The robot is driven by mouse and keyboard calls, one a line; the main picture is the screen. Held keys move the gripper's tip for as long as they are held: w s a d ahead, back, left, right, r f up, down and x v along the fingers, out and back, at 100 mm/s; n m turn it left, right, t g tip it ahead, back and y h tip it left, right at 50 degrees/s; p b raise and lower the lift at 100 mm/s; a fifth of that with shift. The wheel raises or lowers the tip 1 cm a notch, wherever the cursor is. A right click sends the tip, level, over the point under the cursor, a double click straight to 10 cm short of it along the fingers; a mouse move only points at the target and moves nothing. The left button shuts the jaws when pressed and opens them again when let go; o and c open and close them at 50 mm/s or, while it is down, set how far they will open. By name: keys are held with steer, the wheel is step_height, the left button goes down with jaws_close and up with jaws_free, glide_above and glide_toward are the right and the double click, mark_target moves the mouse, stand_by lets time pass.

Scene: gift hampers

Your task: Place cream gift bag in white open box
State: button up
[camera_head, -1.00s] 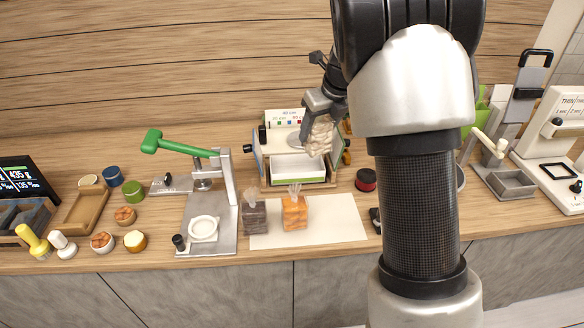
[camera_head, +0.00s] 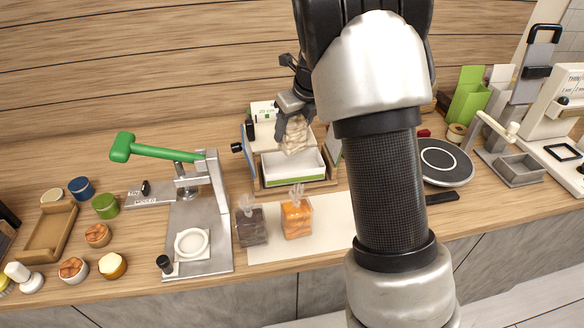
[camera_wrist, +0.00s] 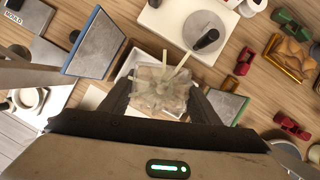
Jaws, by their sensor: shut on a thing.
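The cream gift bag (camera_head: 295,134) hangs in my gripper (camera_head: 292,112), which is shut on it. In the wrist view the bag (camera_wrist: 160,90) sits between the two fingers of my gripper (camera_wrist: 158,100), its gathered top toward the camera. The white open box (camera_head: 300,177) with a green band stands in a wooden holder below the bag. In the head view the bag overlaps the back wall of the box and seems to be above it; its exact height is hard to tell. In the wrist view the white box (camera_wrist: 127,68) is partly hidden behind the bag.
A green-handled press (camera_head: 200,200) is to the left. Blue-edged (camera_wrist: 95,42) and green-edged (camera_wrist: 225,105) panels flank the box. A round scale (camera_head: 445,162) is right.

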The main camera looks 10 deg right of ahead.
mark_target(293, 154)
step_height(293, 154, down, 9)
steer(key=shift+r+b, duration=0.15)
steer(key=shift+b, duration=0.35)
steer(key=o, duration=1.3)
steer(key=shift+c, duration=0.2)
